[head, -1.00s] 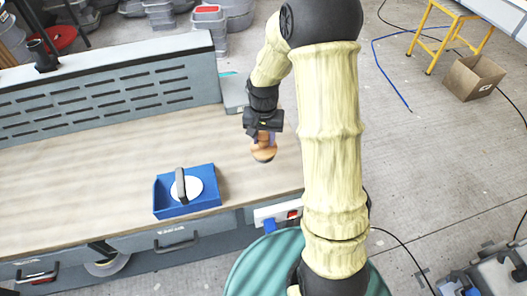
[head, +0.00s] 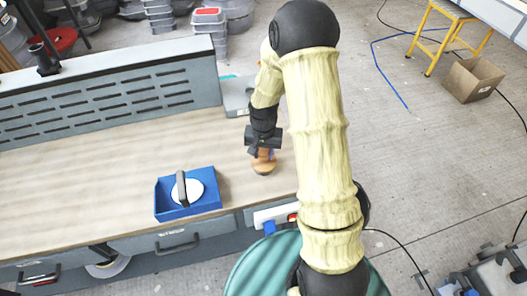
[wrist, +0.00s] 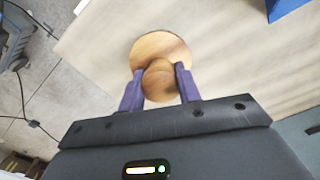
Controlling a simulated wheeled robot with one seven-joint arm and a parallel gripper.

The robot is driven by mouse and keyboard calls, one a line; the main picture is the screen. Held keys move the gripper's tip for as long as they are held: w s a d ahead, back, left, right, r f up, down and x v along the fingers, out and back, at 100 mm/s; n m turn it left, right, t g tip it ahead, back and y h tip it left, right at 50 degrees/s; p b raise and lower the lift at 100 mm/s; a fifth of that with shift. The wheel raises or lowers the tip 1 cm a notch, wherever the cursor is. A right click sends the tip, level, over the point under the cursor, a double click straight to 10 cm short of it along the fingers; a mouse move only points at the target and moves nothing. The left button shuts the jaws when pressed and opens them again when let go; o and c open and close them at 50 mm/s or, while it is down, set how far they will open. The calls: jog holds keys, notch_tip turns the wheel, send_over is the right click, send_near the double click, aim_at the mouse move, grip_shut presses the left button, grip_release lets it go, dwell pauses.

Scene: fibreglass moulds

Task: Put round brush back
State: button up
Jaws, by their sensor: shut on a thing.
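The round brush (head: 264,166) has a wooden, disc-like body with a rounded knob on top. My gripper (head: 262,152) is shut on its knob and holds it upright over the right end of the workbench. In the wrist view the brush (wrist: 150,50) sits between the two purple fingers of my gripper (wrist: 159,80). Its underside is hidden, and I cannot tell whether it touches the bench top. A blue tray (head: 163,207) lies on the bench to the left of the brush. A white disc with a dark handle (head: 181,187) is in the tray.
The wooden bench top (head: 90,170) is clear to the left of the tray. A slotted grey back panel (head: 110,90) runs along its far edge. A grey device (head: 236,97) stands behind my gripper. A cardboard box (head: 473,78) and yellow stool (head: 437,40) are on the floor at right.

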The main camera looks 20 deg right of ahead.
jog(key=shift+f, duration=0.15)
jog(key=o, duration=0.9)
jog(key=shift+o, duration=0.2)
notch_tip(320, 180, up, 12)
jog(key=b, duration=0.1)
jog(key=s+r+n+t, duration=0.2)
jog(key=s+n, duration=0.2)
jog(key=s, duration=1)
jog(key=shift+s+r+n+t, duration=0.15)
jog(key=shift+r+n+t, duration=0.1)
jog(key=shift+n+t, duration=0.05)
